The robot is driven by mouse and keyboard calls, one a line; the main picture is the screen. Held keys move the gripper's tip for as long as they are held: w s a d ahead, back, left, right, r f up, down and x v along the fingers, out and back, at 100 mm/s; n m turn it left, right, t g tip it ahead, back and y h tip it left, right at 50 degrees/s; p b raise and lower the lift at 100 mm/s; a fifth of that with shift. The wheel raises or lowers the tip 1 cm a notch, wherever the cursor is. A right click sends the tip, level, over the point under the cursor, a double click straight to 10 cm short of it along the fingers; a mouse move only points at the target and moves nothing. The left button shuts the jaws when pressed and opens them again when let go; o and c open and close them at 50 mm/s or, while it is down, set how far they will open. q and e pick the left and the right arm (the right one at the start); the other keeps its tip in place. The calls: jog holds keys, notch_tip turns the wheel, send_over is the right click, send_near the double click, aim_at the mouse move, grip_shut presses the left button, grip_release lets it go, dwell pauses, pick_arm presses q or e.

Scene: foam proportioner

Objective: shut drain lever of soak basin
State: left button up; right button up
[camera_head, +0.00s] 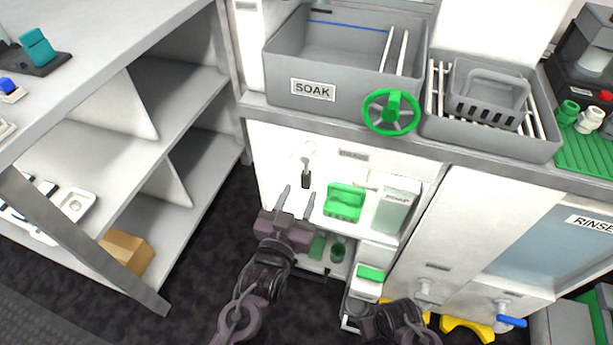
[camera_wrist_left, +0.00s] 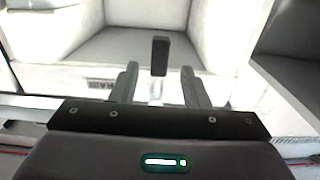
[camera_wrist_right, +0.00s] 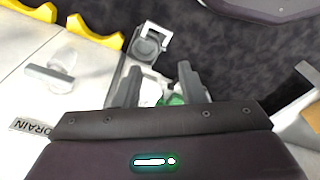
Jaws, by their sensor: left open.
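The soak basin (camera_head: 350,103) is a grey tub labelled SOAK on the counter. Below it, on the white cabinet front, is the drain lever (camera_head: 306,182), with a black grip hanging down from a pale fitting. My left gripper (camera_head: 297,194) is open just in front of and below the lever. In the left wrist view the black grip (camera_wrist_left: 160,55) stands upright, lined up with the gap between the open fingers (camera_wrist_left: 160,72). I cannot tell whether they touch it. My right gripper (camera_wrist_right: 160,76) is open and empty, low by the cabinet.
A green handwheel (camera_head: 392,112) sticks out from the basin's front. A green container (camera_head: 344,202) and a grey box (camera_head: 396,205) are right of the lever. A grey shelf unit (camera_head: 200,115) stands at left.

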aim_at(305, 183)
pick_arm(q)
jog(key=x, duration=0.5)
jog(key=shift+w+d, duration=0.15)
jog(key=shift+w, duration=0.2)
pick_arm(e)
jog(key=shift+a+r, duration=0.15)
jog(key=shift+r, duration=0.75)
pick_arm(q)
grip_shut()
